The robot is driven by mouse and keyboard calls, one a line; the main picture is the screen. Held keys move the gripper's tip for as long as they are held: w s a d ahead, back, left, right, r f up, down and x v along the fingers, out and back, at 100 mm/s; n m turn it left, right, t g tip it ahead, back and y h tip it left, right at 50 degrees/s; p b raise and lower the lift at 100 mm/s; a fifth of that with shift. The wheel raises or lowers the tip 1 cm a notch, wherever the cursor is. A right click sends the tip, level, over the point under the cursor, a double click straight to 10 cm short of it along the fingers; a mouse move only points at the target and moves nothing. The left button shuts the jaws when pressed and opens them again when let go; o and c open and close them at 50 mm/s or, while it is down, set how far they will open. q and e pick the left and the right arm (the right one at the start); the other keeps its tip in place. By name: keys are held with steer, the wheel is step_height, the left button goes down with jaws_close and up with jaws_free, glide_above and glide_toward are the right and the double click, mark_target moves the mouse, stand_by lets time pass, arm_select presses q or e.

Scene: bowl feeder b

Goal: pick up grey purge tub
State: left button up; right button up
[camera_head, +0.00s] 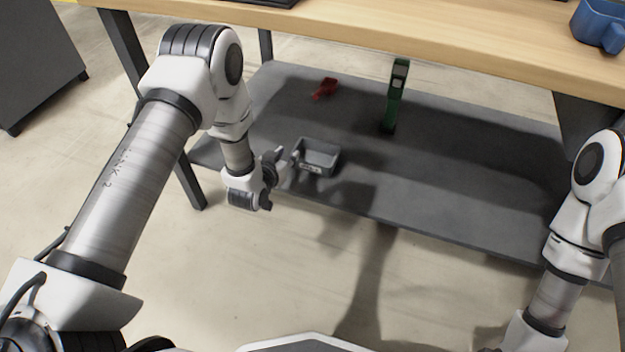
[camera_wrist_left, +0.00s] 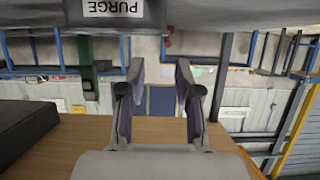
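The grey purge tub (camera_head: 319,158) is a small open-topped box with a white label on its front. It stands upright on the dark lower shelf, near its front edge. In the left wrist view the tub (camera_wrist_left: 152,18) is at the top, cut off by the frame, with its PURGE label showing. My left gripper (camera_head: 285,163) is just left of the tub. In the left wrist view its two fingers (camera_wrist_left: 160,72) are apart with nothing between them. I cannot tell whether a finger touches the tub. My right gripper is out of view; only its arm shows at right.
The dark shelf (camera_head: 465,195) also holds a red scoop-like item (camera_head: 325,87) and an upright green tool (camera_head: 394,98) behind the tub. The wooden tabletop (camera_head: 420,38) hangs above, with a blue container (camera_head: 600,24) on it. A table leg (camera_head: 187,180) stands left of my left wrist.

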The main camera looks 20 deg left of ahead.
mark_target(316, 157)
arm_select(q)
steer(key=shift+f+b, duration=0.3)
steer(key=shift+f, duration=0.55)
steer(key=b+x, duration=0.2)
steer(key=x, duration=0.1)
steer(key=b+x, duration=0.3)
steer(key=x, duration=0.1)
steer(key=shift+a, duration=0.25)
steer(key=shift+w, duration=0.35)
steer(key=shift+r, duration=0.1)
jaws_close()
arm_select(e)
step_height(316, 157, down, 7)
